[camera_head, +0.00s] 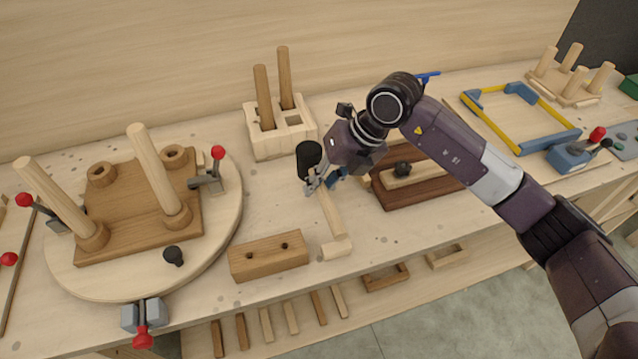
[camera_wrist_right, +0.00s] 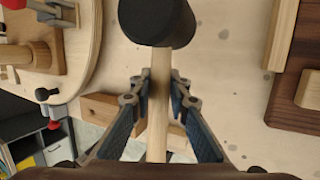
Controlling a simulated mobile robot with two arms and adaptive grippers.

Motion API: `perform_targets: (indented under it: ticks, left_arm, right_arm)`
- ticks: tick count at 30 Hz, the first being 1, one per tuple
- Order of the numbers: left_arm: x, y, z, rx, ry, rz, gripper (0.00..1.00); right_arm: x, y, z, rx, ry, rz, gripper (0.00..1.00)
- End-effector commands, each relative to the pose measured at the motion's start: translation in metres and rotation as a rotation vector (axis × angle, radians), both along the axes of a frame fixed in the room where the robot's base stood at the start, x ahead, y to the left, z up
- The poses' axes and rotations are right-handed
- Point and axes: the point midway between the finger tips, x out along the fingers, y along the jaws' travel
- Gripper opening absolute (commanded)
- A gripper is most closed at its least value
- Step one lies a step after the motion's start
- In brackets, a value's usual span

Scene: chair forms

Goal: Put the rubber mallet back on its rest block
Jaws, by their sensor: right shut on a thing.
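The rubber mallet has a black head (camera_head: 309,158) and a pale round wooden handle. My right gripper (camera_head: 314,187) is shut on the handle just below the head. In the right wrist view the black head (camera_wrist_right: 157,22) is at the top and the handle (camera_wrist_right: 159,98) runs down between the fingers (camera_wrist_right: 158,104). A pale wooden crosspiece (camera_head: 337,248), which may be the rest block, lies on the bench at the lower end of a pale strip below the gripper. I cannot tell whether the mallet touches it. My left gripper is not in view.
A brown block with two holes (camera_head: 269,256) lies left of the crosspiece. A round turntable (camera_head: 225,222) with pegs and red-knobbed clamps is at left. A pale block with two dowels (camera_head: 282,142) stands behind. A dark brown stack (camera_head: 420,192) is close at right.

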Motion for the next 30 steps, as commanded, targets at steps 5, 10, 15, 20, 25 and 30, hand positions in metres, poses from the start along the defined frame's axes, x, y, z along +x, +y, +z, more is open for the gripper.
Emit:
perform_targets:
  ticks: [5, 10, 15, 20, 25, 30]
  left_arm:
    - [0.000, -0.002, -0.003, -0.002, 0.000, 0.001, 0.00]
    - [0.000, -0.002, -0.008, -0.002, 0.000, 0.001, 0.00]
    - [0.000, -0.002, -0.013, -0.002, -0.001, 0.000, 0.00]
    - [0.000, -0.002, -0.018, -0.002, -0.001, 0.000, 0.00]
    - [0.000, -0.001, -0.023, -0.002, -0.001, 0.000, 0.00]
    - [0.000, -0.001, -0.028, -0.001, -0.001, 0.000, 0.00]
  right_arm:
    - [0.001, 0.001, -0.002, 0.002, -0.003, 0.001, 0.00]
    - [0.001, 0.000, -0.008, 0.002, -0.003, 0.001, 0.00]
    - [0.001, 0.001, -0.015, 0.001, -0.003, 0.001, 0.00]
    - [0.000, 0.000, -0.021, 0.001, -0.004, 0.000, 0.00]
    - [0.000, 0.000, -0.027, 0.000, -0.005, 0.001, 0.00]
    - [0.000, 0.000, -0.034, -0.001, -0.005, 0.001, 0.00]
